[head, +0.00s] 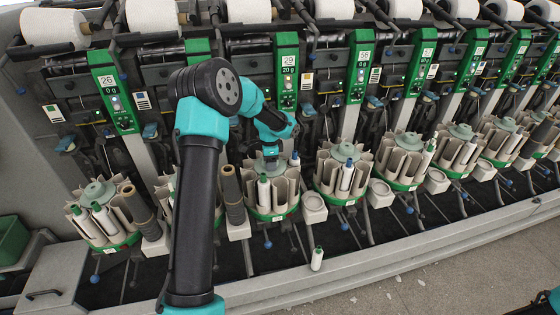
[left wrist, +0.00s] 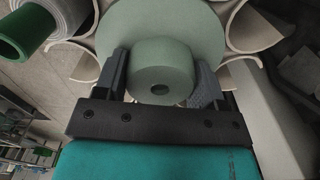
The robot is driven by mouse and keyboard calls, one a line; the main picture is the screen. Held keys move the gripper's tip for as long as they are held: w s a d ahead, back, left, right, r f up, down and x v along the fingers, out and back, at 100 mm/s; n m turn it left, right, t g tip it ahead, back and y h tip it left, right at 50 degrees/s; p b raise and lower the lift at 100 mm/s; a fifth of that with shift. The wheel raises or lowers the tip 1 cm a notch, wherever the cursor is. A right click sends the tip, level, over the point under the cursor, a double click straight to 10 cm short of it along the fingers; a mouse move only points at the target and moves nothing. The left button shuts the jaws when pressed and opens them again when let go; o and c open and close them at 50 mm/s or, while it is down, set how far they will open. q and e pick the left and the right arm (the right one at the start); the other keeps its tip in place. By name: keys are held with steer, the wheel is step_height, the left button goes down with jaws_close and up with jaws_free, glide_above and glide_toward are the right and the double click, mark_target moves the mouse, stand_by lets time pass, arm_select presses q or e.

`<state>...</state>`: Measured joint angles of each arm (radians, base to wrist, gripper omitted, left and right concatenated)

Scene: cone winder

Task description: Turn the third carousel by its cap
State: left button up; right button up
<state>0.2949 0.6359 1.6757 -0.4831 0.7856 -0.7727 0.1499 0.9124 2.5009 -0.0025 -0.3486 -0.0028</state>
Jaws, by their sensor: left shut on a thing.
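The third carousel (head: 284,200) from the left is a ring of beige open tubes on a green base, under the unit marked 29. It holds a white bobbin (head: 264,190). My left gripper (head: 270,158) is above its centre, fingers pointing down. In the left wrist view the pale green round cap (left wrist: 162,68) sits between the two dark fingers of the left gripper (left wrist: 161,82), which are shut on it. In the head view the gripper hides most of the cap. My right gripper is not in view.
My left arm hides much of the second carousel. Other carousels stand in a row, the first (head: 122,238) at left and the fourth (head: 327,177) at right. A loose white bobbin (head: 317,258) stands in front.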

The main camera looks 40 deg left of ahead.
arm_select(q)
steer(key=m, duration=0.5)
steer(key=shift+m, duration=0.4)
steer(key=o, duration=1.3)
step_height(320, 180, up, 18)
steer(key=shift+f, duration=0.25)
